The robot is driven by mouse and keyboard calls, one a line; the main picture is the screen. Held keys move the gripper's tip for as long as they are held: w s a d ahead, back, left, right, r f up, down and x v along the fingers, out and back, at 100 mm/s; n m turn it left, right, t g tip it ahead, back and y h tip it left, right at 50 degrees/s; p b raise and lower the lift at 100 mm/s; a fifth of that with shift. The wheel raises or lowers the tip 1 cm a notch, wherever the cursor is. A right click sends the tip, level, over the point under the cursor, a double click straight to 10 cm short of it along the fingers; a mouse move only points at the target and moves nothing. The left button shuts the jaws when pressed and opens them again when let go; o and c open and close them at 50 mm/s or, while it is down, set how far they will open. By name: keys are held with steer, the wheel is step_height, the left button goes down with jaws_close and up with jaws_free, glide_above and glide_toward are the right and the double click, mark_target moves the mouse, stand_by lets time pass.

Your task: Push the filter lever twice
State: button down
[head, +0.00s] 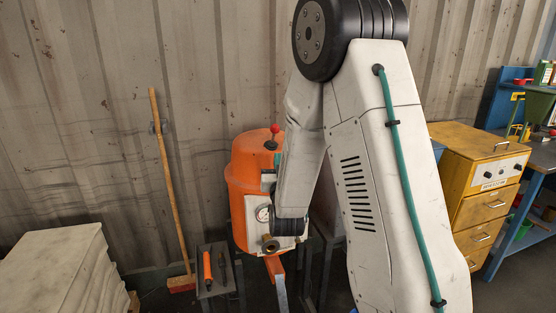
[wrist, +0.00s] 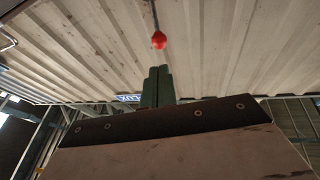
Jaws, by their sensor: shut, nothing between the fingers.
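The filter lever ends in a red ball knob (head: 275,128) and stands on top of an orange tank (head: 245,185) in the head view. In the wrist view the red knob (wrist: 159,41) hangs on a thin dark rod, just beyond my fingertips in the picture. My gripper (wrist: 157,70) has its two dark green fingers together with nothing between them. A gap shows between the fingertips and the knob in the picture; whether they are at the same depth I cannot tell. In the head view my arm hides part of the tank, and a small green bit shows below the knob.
A gauge (head: 263,214) and brass fitting (head: 270,244) sit on the tank's front. A broom (head: 168,180) leans on the corrugated wall to the left. A small stand (head: 217,270) holds tools. A yellow cabinet (head: 478,180) stands at right.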

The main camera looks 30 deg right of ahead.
mark_target(274, 131)
steer(key=x, duration=1.1)
steer(key=shift+w+a+r, duration=0.1)
steer(key=shift+a, duration=0.05)
